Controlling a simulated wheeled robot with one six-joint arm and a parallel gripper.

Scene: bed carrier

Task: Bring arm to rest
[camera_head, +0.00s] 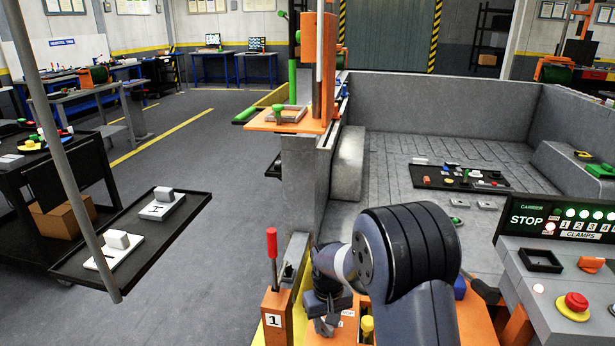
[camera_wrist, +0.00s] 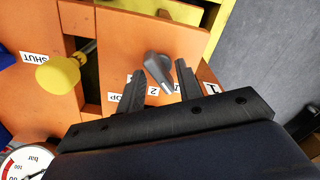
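My arm reaches down in front of me in the head view, its dark upper links hiding part of the orange panel. My gripper (camera_head: 326,322) is low over that panel, beside the post marked 1. In the wrist view my gripper (camera_wrist: 160,68) is open, its two black fingers apart. A grey lever knob (camera_wrist: 158,66) on the orange panel (camera_wrist: 115,40) shows between the fingertips. I see a gap on the right of the knob; whether the left finger touches it I cannot tell.
A yellow knob (camera_wrist: 60,74) and a pressure gauge (camera_wrist: 22,165) are near the gripper. A red-handled lever (camera_head: 272,243) stands left of my arm. A control console (camera_head: 560,280) is at right. Grey bed walls (camera_head: 440,100) lie ahead; a black tray (camera_head: 130,245) is at left.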

